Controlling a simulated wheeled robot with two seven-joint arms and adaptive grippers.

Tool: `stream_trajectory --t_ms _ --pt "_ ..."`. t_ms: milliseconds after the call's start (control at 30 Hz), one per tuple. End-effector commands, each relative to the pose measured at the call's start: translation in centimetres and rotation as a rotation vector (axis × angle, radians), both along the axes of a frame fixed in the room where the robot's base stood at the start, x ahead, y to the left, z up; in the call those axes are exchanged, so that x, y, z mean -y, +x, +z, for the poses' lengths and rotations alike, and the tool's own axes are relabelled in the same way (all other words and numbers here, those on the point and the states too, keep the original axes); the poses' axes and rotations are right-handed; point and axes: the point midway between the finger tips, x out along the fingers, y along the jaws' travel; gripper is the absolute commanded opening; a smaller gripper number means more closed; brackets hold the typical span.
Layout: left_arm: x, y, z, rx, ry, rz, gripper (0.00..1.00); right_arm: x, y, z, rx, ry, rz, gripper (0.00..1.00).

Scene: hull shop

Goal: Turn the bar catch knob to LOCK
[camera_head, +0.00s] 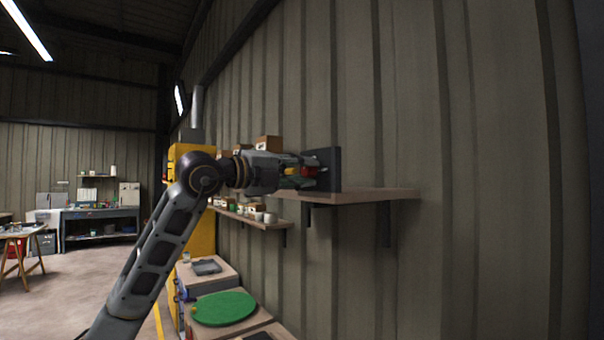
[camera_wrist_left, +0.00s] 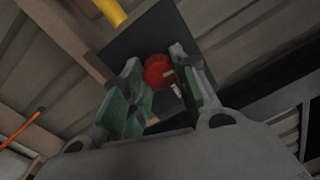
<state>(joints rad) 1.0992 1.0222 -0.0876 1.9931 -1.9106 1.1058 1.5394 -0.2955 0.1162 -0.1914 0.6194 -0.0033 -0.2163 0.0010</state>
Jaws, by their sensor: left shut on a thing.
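The red bar catch knob (camera_head: 309,171) sits on the face of an upright dark panel (camera_head: 329,168). In the left wrist view the knob (camera_wrist_left: 157,70) is round and lies between my green-padded fingers, in front of the dark panel (camera_wrist_left: 133,45). A small pale mark shows beside the knob, but no lettering or LOCK position can be read. My left gripper (camera_head: 302,173) reaches in from the left and is shut on the knob; it also shows in the left wrist view (camera_wrist_left: 155,80). My right gripper is not in view.
The panel stands on a wooden wall shelf (camera_head: 365,195). A yellow cylinder (camera_wrist_left: 111,11) is close to the panel. A lower shelf (camera_head: 255,221) holds small containers. The corrugated wall is right behind.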

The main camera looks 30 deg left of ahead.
Motion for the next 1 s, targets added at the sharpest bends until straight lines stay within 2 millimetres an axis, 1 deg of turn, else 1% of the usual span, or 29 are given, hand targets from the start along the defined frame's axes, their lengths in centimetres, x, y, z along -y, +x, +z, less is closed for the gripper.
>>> stream_trajectory --t_ms 233,533,800,833,967,1000 --pt "-0.1 0.0 0.1 -0.036 -0.094 0.002 0.05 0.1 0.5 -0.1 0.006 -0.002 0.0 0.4" --pt "-0.1 0.0 0.1 -0.05 -0.127 0.002 0.05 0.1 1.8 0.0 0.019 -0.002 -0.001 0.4" --pt "-0.1 0.0 0.1 -0.05 -0.127 0.002 0.05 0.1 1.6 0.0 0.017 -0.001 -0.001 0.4" --pt "-0.1 0.0 0.1 -0.051 -0.126 0.001 0.32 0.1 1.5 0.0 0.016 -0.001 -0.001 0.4" --pt "-0.1 0.0 0.1 -0.052 -0.126 0.001 0.48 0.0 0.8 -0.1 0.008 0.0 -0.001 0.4" --pt "0.0 0.0 0.1 -0.051 -0.125 0.001 0.51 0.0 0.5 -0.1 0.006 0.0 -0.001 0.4"
